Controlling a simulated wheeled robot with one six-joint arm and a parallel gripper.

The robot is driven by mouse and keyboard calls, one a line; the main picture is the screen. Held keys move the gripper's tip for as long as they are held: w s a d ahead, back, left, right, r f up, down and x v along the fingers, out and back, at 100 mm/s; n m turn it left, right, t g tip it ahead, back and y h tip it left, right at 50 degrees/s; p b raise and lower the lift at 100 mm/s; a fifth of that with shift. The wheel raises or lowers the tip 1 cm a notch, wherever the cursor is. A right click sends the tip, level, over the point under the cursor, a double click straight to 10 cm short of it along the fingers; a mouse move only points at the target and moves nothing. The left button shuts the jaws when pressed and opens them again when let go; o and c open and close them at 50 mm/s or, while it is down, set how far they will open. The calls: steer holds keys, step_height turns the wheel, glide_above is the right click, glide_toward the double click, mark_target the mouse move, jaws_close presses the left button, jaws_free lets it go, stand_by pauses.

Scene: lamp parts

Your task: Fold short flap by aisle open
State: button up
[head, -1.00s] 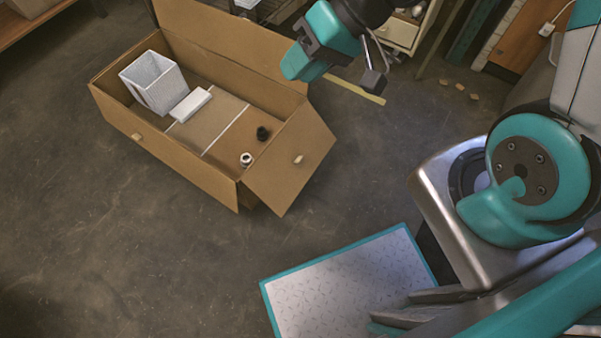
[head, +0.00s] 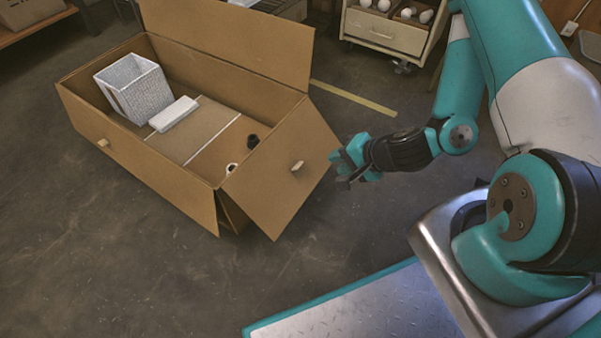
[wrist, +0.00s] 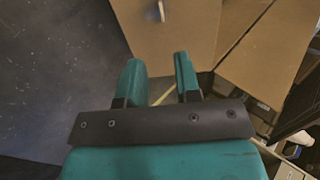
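The open cardboard box (head: 150,180) stands on the floor at left. Its right short flap (head: 270,190), with a small pale tab (head: 297,165), leans outward from the right end; it also shows in the wrist view (wrist: 170,42), where the tab (wrist: 160,10) is at the top edge. My gripper (head: 343,167) is just right of this flap in the head view. In the wrist view my gripper (wrist: 158,65) has its two teal fingers apart with nothing between them, pointing toward the flap. Whether a finger touches the flap I cannot tell.
The long back flap (head: 230,40) stands up. The box holds a white basket (head: 135,88), a white block (head: 173,114), a dark part (head: 252,141) and a small white ring (head: 231,168). A drawer cabinet (head: 385,35) stands behind. The floor (head: 90,260) in front is clear.

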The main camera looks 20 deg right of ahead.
mark_target(298, 168)
steer(key=b+x, duration=0.6)
steer(key=x, duration=1)
steer(key=shift+w+a, duration=0.15)
jaws_close()
